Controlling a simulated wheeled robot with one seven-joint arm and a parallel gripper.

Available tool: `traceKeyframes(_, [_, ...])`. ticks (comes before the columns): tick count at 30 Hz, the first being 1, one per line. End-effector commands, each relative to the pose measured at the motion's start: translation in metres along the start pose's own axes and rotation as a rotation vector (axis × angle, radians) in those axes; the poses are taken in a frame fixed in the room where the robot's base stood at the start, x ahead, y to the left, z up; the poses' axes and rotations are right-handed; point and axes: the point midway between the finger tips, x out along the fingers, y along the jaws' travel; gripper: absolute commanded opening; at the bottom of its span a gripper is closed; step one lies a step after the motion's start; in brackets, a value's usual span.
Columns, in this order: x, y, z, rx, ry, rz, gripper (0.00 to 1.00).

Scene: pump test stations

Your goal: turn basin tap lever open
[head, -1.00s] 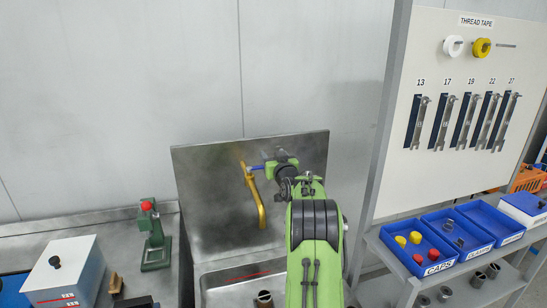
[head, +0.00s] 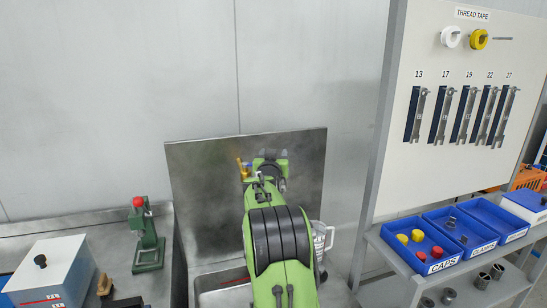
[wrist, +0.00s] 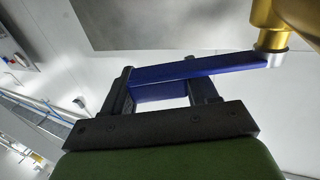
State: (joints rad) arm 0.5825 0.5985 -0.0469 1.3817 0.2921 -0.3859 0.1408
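The brass basin tap (head: 243,168) stands at the back of the steel basin (head: 222,287), and my arm hides most of it in the head view. The tap (wrist: 268,25) is at the top right of the wrist view. Its blue lever (wrist: 225,65) runs left from the tap across my gripper (wrist: 161,82). The two dark fingers are apart, one near the lever's free end and one nearer the tap. Blue shows between them. I cannot tell whether either finger touches the lever.
A steel backsplash (head: 200,200) rises behind the basin. A clear jug (head: 322,240) stands right of my arm. A green stand with a red knob (head: 148,238) is at left. Blue bins (head: 428,258) sit on the right shelf below hanging wrenches.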

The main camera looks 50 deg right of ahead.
Motion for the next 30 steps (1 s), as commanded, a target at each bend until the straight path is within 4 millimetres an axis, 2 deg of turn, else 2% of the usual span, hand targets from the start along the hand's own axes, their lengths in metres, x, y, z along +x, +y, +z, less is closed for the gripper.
traceKeyframes(1, [0.0, -0.001, 0.0, 0.001, -0.001, -0.001, 0.66])
traceKeyframes(3, [0.0, 0.0, 0.0, 0.0, -0.001, -0.001, 0.77])
traceKeyframes(4, [0.0, 0.0, 0.0, 0.0, -0.001, -0.001, 0.79])
traceKeyframes(13, [0.0, 0.0, -0.005, 0.0, 0.001, -0.001, 0.79])
traceKeyframes(24, [0.0, 0.0, -0.086, 0.0, 0.002, -0.001, 0.79])
traceKeyframes(27, [0.0, -0.001, -0.098, 0.0, 0.001, -0.001, 0.79])
traceKeyframes(30, [0.0, -0.001, -0.101, -0.001, -0.001, -0.002, 0.79])
